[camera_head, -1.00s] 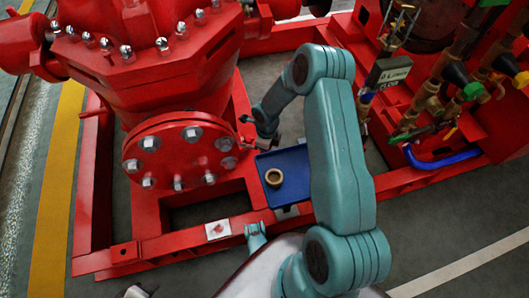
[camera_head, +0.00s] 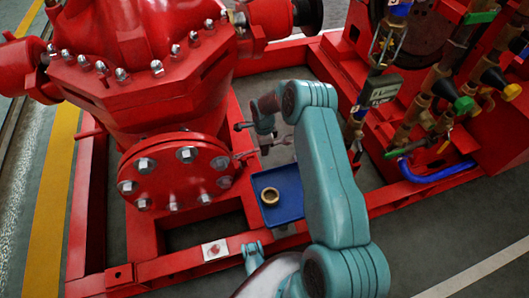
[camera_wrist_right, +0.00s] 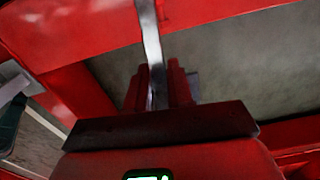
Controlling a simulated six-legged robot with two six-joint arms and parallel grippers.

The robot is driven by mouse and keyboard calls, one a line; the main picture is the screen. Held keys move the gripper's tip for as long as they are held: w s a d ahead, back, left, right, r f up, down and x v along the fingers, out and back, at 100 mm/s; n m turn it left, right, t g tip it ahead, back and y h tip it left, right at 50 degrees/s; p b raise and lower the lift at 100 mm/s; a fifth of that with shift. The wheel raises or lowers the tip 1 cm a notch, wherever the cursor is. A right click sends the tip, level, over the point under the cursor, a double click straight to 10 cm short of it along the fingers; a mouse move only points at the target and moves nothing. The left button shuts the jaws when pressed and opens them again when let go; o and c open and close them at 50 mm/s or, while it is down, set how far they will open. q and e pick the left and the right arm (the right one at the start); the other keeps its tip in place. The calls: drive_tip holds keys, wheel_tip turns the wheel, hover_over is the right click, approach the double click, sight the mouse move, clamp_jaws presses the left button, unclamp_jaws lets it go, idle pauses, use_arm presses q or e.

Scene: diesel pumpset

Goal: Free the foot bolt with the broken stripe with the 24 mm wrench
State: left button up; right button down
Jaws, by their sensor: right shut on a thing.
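My right gripper (camera_head: 264,142) is above the far edge of the blue tray (camera_head: 289,205), close to the right side of the red pump flange. In the right wrist view its red fingers (camera_wrist_right: 158,88) are shut on a long grey metal shaft, which looks like the wrench (camera_wrist_right: 151,40). The wrench's far end is out of that view, and its size cannot be read. A white plate with a small red mark (camera_head: 214,250) lies on the front frame rail. A broken stripe on a foot bolt cannot be made out. My left gripper is not in view.
A brass ring (camera_head: 270,196) lies in the blue tray. The red pump flange (camera_head: 177,172) with several bolts stands left of the gripper. Valves and a blue pipe (camera_head: 440,172) are at the right. Grey floor shows between the red rails.

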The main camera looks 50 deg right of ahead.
drive_tip(key=shift+w+d+f+n, duration=0.1)
drive_tip(key=shift+w+d+n, duration=0.4)
drive_tip(key=shift+w+n, duration=0.2)
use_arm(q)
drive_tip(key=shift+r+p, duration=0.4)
use_arm(e)
drive_tip(key=shift+r, duration=0.75)
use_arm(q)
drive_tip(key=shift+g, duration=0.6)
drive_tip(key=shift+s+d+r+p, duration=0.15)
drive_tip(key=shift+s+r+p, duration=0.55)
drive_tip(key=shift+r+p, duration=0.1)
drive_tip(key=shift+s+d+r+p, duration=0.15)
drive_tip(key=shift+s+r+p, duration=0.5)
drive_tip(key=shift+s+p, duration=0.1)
use_arm(e)
drive_tip(key=shift+s+a+r+m, duration=0.1)
drive_tip(key=shift+s+a+m, duration=1.8)
drive_tip(key=shift+s+m, duration=0.25)
